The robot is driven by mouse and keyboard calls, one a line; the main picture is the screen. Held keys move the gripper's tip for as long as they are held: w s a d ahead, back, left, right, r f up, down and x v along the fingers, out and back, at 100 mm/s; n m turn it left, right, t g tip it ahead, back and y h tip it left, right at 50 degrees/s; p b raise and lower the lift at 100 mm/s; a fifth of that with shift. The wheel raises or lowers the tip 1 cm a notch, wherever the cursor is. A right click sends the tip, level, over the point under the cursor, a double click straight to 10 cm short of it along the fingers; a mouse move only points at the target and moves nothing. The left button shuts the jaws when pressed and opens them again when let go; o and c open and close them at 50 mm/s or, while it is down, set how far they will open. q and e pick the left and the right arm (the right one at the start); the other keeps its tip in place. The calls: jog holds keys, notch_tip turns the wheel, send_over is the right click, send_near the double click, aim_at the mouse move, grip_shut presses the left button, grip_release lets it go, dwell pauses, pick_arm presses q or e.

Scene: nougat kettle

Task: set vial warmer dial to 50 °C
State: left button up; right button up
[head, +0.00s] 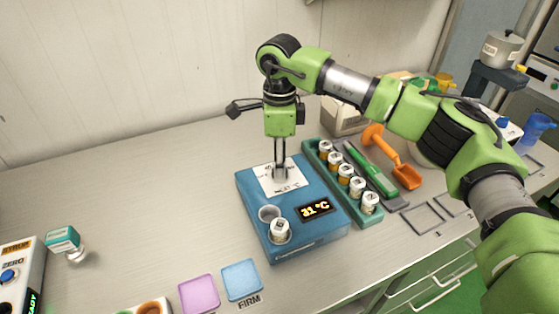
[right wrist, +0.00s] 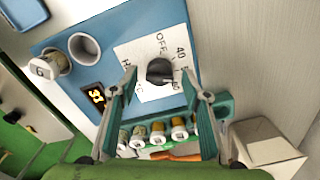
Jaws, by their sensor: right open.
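The blue vial warmer (head: 255,205) stands on the bench, with a white dial plate (head: 268,187) at its back. Its display (head: 314,208) appears to read 31 °C. In the right wrist view, the dark round dial (right wrist: 159,71) sits on the plate, with OFF, 40 and further marks partly hidden. I cannot tell where its pointer is set. My right gripper (head: 279,174) points down over the dial. In the right wrist view, the open right gripper (right wrist: 158,76) has one finger on either side of the dial. My left gripper is not in view.
A capped vial (head: 280,230) sits in the warmer beside an empty well (head: 268,213). A green rack (head: 313,152) of several vials stands close on the right, with an orange scoop (head: 405,174) beyond. Pink (head: 199,294) and blue (head: 241,279) pads lie in front.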

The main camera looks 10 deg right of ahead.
jog(key=shift+r, duration=0.15)
notch_tip(320, 180, up, 12)
dwell(0.4)
